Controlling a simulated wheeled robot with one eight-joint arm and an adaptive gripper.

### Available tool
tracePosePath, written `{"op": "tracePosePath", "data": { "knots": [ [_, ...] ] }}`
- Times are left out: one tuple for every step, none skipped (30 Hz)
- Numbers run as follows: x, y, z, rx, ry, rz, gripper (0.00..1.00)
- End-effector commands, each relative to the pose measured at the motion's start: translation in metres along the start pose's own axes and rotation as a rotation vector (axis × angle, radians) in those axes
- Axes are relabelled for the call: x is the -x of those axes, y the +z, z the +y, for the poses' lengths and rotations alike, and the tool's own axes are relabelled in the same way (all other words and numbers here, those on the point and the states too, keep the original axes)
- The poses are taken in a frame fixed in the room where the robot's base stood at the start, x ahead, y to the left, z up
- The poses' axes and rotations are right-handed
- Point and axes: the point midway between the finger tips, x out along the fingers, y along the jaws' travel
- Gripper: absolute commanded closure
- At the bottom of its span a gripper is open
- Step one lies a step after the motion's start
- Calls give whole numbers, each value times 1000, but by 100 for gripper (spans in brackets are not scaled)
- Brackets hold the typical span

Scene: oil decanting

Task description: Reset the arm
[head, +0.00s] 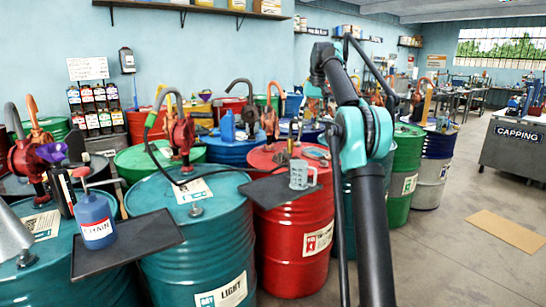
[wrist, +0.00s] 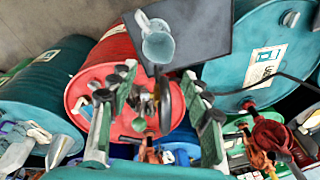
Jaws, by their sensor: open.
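My gripper (wrist: 160,96) shows in the wrist view with its two padded fingers spread wide apart. It points down over the red drum (wrist: 90,75). A dark upright shape shows between the fingers; I cannot tell how near it is, and neither finger is seen closed on it. My black and teal arm (head: 372,215) rises through the middle of the head view and bends at the top; the gripper is hard to make out there. A clear grey mug (head: 303,174) stands on a black tray at the red drum's front; it also shows in the wrist view (wrist: 158,47).
A blue oil can (head: 95,220) stands on a black tray (head: 150,240) at the left. Teal drums (head: 205,245) with pumps and hoses crowd the left and middle. A green drum (head: 402,170) is right of my arm. The floor (head: 440,250) at the right is mostly open.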

Motion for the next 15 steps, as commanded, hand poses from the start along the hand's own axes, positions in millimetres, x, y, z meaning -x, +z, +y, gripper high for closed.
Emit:
{"op": "tracePosePath", "data": {
  "knots": [
    [-2, 3, 1, -2, 3, 4, 51],
    [-4, 5, 2, -3, 4, 7, 51],
    [-7, 8, 2, -5, 7, 10, 51],
    [-9, 10, 3, -6, 8, 14, 51],
    [-11, 13, 4, -8, 10, 18, 51],
    [-15, 17, 5, -10, 13, 23, 51],
    [-18, 21, 5, -12, 15, 27, 51],
    [-22, 25, 6, -14, 18, 31, 51],
    [-27, 33, 7, -18, 22, 37, 51],
    [-32, 39, 8, -20, 25, 43, 51],
    [-38, 47, 10, -23, 29, 49, 51],
    [-46, 58, 11, -27, 34, 58, 51],
    [-53, 67, 12, -29, 38, 64, 51],
    [-60, 77, 14, -32, 42, 71, 51],
    [-70, 91, 15, -35, 47, 80, 51]
  ]
}}
